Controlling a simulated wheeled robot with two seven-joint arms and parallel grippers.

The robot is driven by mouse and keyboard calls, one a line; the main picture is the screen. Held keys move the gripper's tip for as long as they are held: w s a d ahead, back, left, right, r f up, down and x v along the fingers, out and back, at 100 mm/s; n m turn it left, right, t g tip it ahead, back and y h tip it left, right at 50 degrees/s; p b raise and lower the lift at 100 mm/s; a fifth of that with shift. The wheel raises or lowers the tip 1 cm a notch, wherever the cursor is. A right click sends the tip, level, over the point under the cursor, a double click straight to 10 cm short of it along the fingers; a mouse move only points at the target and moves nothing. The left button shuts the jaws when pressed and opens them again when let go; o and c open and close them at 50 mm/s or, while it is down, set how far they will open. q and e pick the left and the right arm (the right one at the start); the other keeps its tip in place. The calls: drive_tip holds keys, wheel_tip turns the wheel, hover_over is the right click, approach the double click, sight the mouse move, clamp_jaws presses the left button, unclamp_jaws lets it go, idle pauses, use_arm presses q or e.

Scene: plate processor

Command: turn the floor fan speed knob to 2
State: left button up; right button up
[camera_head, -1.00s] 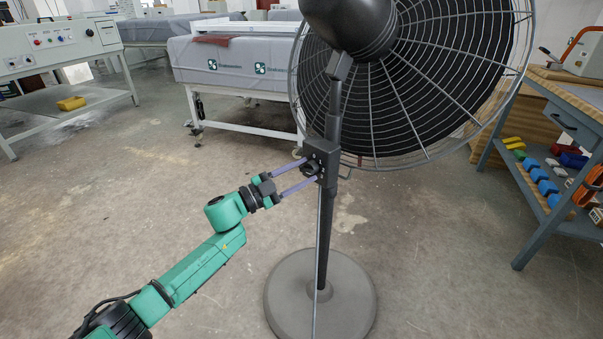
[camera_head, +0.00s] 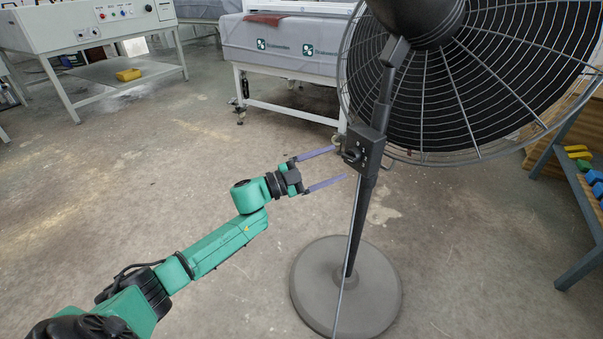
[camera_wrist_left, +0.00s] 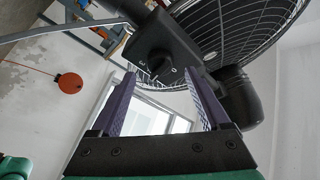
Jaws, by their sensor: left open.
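The floor fan (camera_head: 384,100) stands on a round grey base (camera_head: 345,290), with a dark control box (camera_head: 368,143) on its pole. The speed knob (camera_head: 352,156) is on the box's left-facing side. The knob also shows in the left wrist view (camera_wrist_left: 160,66), on the dark box. Its setting is too small to read. My left gripper (camera_head: 341,162) is open, its two purple fingers pointing at the knob from the left, with a small gap to the box. In the wrist view the knob appears between and beyond the fingertips. My right gripper is not in view.
A thin cable (camera_head: 350,235) hangs from the box beside the pole. A white machine bench (camera_head: 100,35) and a grey covered table (camera_head: 285,50) stand behind. A blue-grey workbench (camera_head: 580,255) is at the right. The floor left of the fan is clear.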

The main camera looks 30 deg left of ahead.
use_arm(q)
drive_tip(key=v, duration=1)
drive_tip(key=shift+s+a+p, duration=0.2)
drive_tip(key=shift+s+p, duration=0.1)
drive_tip(key=shift+p, duration=0.15)
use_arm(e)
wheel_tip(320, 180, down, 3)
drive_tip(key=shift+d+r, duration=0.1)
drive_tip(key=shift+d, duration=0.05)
use_arm(q)
drive_tip(key=shift+f, duration=0.1)
